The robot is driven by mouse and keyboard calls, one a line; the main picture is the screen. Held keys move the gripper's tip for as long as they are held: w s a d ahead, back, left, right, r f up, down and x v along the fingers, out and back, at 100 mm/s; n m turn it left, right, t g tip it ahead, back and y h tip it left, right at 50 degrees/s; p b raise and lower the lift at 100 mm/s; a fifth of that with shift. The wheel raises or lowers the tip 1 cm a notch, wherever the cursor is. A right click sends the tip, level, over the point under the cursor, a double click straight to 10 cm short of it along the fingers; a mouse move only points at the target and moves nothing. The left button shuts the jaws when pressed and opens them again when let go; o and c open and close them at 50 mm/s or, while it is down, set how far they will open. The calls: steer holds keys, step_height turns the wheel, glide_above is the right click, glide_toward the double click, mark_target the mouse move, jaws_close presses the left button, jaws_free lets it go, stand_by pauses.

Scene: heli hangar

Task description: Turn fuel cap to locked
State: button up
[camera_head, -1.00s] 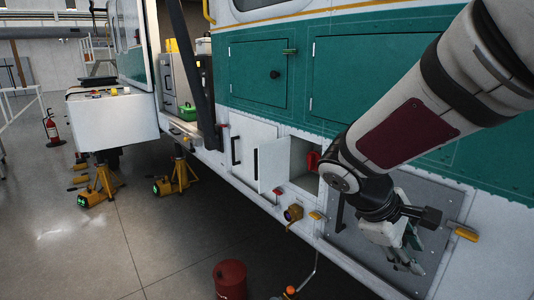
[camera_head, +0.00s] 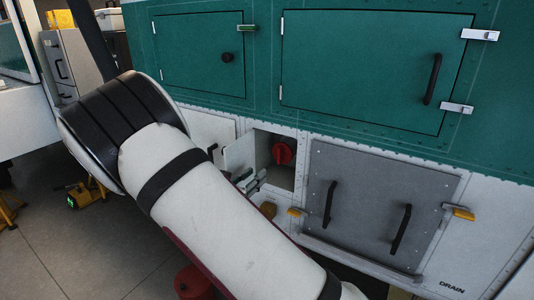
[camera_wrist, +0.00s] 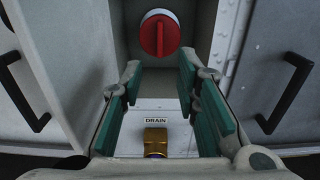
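The red round fuel cap (camera_head: 283,153) sits inside an open recess in the white lower panel. In the wrist view the cap (camera_wrist: 159,35) shows a raised grip bar standing upright across its face. My gripper (camera_wrist: 160,82) is open, with its teal-padded fingers apart and nothing between them. The cap appears above and beyond the fingertips, not touched. In the head view my gripper (camera_head: 252,183) is partly hidden behind my arm, just left of and below the cap. The recess's door (camera_head: 238,153) stands open on the left.
A brass drain fitting (camera_wrist: 155,142) under a DRAIN label lies below the recess. A grey panel (camera_head: 376,200) with two black handles and yellow latches is to the right. A red container (camera_head: 193,283) stands on the floor below.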

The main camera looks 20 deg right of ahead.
mark_target(278, 155)
steer(key=x, duration=1.3)
steer(key=shift+w+d+p, duration=0.2)
steer(key=shift+d+p, duration=0.1)
steer(key=shift+p, duration=0.1)
jaws_close()
